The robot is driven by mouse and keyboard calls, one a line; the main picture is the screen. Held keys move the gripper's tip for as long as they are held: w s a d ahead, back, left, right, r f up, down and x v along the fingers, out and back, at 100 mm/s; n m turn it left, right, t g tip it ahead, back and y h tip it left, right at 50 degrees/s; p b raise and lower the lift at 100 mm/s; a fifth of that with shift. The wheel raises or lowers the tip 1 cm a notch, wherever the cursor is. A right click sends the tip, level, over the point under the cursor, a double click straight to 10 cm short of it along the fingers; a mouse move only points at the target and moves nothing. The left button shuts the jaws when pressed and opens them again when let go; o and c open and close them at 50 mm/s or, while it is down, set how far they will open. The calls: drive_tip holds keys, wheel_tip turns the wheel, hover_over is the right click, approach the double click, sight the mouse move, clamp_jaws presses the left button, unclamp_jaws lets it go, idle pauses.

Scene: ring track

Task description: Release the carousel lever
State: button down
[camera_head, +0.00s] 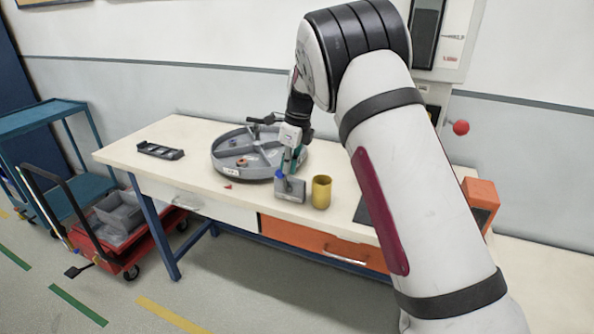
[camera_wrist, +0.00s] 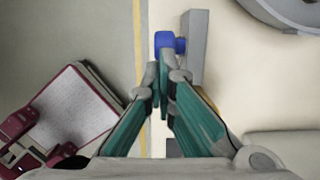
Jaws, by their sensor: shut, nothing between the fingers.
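The carousel (camera_head: 222,172) is a round grey tray with dividers on the table, with a few small parts in it. Its edge also shows at the top right of the wrist view (camera_wrist: 290,14). In front of it stands a grey block (camera_head: 291,190) with a blue knob (camera_head: 279,175) on its left side. The block (camera_wrist: 198,42) and the blue knob (camera_wrist: 166,42) also show in the wrist view. My gripper (camera_head: 287,169) has teal fingers, shut and empty. In the wrist view its tips (camera_wrist: 163,78) are right by the blue knob; I cannot tell whether they touch.
A yellow cup (camera_head: 321,192) stands just right of the grey block. A black tray (camera_head: 160,151) lies at the table's left, with bare tabletop around it. A lever with a red ball (camera_head: 461,127) shows right of my arm, above an orange box (camera_head: 481,195).

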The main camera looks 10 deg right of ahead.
sight(278, 170)
drive_tip(key=shift+w+a+f+b, duration=0.1)
drive_tip(key=shift+w+a+b, duration=0.4)
drive_tip(key=shift+a, duration=0.15)
drive_tip(key=shift+w+a+b, duration=0.45)
drive_tip(key=shift+a, duration=0.2)
